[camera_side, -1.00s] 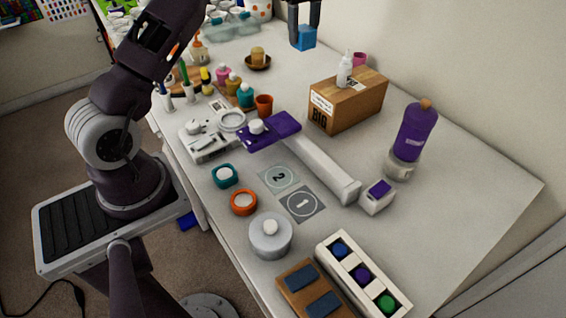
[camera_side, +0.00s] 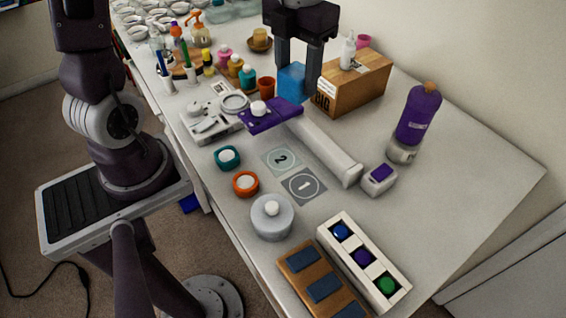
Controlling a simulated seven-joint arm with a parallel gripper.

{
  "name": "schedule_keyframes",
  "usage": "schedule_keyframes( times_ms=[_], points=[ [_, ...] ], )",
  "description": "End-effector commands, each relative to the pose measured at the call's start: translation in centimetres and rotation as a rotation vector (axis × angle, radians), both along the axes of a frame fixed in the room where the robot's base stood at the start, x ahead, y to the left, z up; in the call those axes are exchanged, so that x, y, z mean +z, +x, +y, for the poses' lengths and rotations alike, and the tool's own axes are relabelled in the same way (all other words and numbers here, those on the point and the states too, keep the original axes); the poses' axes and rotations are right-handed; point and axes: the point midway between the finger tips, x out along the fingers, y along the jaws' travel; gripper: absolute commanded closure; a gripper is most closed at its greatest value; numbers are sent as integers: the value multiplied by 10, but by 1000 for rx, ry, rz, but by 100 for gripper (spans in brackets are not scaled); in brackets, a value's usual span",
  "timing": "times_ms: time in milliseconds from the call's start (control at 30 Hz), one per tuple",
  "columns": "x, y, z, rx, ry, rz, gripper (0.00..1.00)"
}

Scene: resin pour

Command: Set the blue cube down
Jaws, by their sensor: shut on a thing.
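The blue cube (camera_side: 292,81) is between the two dark fingers of my gripper (camera_side: 297,84), which is shut on it. My gripper points down and holds the cube upright in the upper middle of the side view. The cube appears just beyond the purple pad (camera_side: 268,118) and in front of the left end of the cardboard box. I cannot tell its exact height above the table. The lower part of each finger overlaps the cube's sides.
The cardboard box (camera_side: 352,84) with a white bottle (camera_side: 347,53) stands right of the gripper. A purple bottle (camera_side: 418,113) is farther right. Marked squares 2 (camera_side: 282,160) and 1 (camera_side: 304,187) lie bare nearer the camera.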

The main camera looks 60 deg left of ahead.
Motion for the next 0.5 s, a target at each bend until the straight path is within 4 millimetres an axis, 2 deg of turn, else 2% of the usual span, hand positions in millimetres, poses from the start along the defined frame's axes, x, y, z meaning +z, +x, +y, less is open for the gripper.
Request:
schedule_keyframes(
  times_ms=[100,233,500],
  points=[
    [-5,-22,-10,-116,0,2,100],
    [-12,-42,-17,-228,0,3,100],
    [-54,-41,-18,-230,-4,6,100]
  ],
)
